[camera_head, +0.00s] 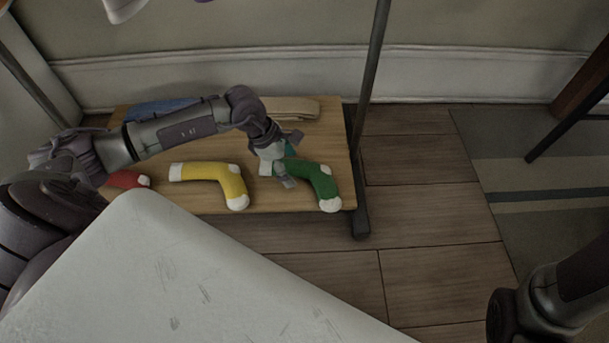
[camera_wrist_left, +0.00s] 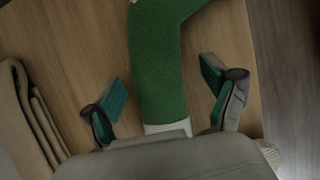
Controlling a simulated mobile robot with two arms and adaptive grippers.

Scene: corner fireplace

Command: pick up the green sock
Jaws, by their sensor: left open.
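The green sock (camera_head: 318,183), with white toe and cuff, lies on a wooden board (camera_head: 268,203) at its right end. My left gripper (camera_head: 287,158) is above the sock's upper end, partly covering it. In the left wrist view the open fingers (camera_wrist_left: 161,92) stand on either side of the green sock (camera_wrist_left: 160,65) near its white end, with gaps to it. The sock lies on the wood between them. My right gripper is not in view; only part of my right arm shows at the lower right of the head view.
A yellow sock (camera_head: 229,180) and a red sock (camera_head: 124,179) lie left of the green one. Folded beige cloth (camera_head: 295,108) and blue cloth (camera_head: 160,107) lie at the board's back. A dark metal post (camera_head: 372,70) rises at its right edge. Wooden floor (camera_head: 430,235) to the right is clear.

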